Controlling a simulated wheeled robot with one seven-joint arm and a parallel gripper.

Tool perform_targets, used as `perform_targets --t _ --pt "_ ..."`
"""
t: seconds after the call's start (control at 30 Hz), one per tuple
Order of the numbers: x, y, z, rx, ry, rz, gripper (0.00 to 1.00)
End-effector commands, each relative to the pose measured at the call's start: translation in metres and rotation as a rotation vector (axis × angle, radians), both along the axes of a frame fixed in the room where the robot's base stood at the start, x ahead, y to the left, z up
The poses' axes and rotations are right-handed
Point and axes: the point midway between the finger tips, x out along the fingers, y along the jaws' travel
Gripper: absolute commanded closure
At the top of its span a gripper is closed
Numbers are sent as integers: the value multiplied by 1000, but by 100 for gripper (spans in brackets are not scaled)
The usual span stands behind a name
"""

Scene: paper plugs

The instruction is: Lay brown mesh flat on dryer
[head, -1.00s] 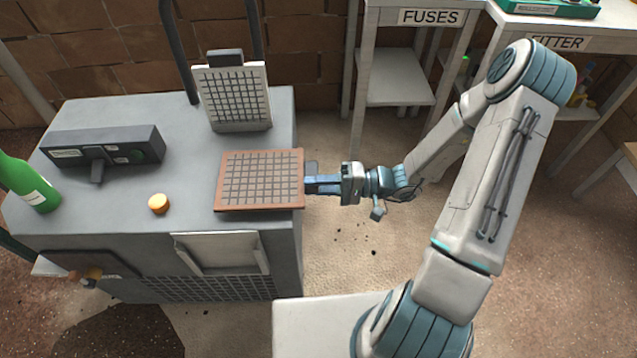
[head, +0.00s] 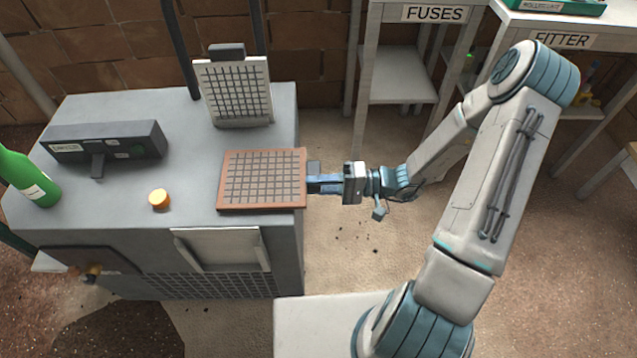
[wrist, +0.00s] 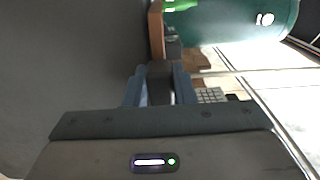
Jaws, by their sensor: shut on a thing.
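The brown mesh (head: 234,203), a brown-framed panel with a dark grid, is level at the front right corner of the grey cabinet top (head: 120,210), which looks like the dryer. Whether it rests fully on the top or sits slightly above it is hard to tell. My gripper (head: 314,184) is at the mesh's right edge, shut on its dark tab. In the wrist view the fingers (wrist: 160,88) close around the dark tab, and the brown frame edge (wrist: 156,30) shows beyond them.
A white-framed mesh (head: 235,92) stands upright at the cabinet's back. Shelves labelled FUSES (head: 434,14) and FITTER (head: 562,40) stand behind.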

Motion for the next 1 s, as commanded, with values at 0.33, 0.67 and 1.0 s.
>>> perform_targets --t 0.33,0.67,1.0 --pt "0 0 -5 1 -1 0 54" --pt "0 -2 -5 0 0 -1 51" --pt "-1 -59 -5 -1 -2 -6 51"
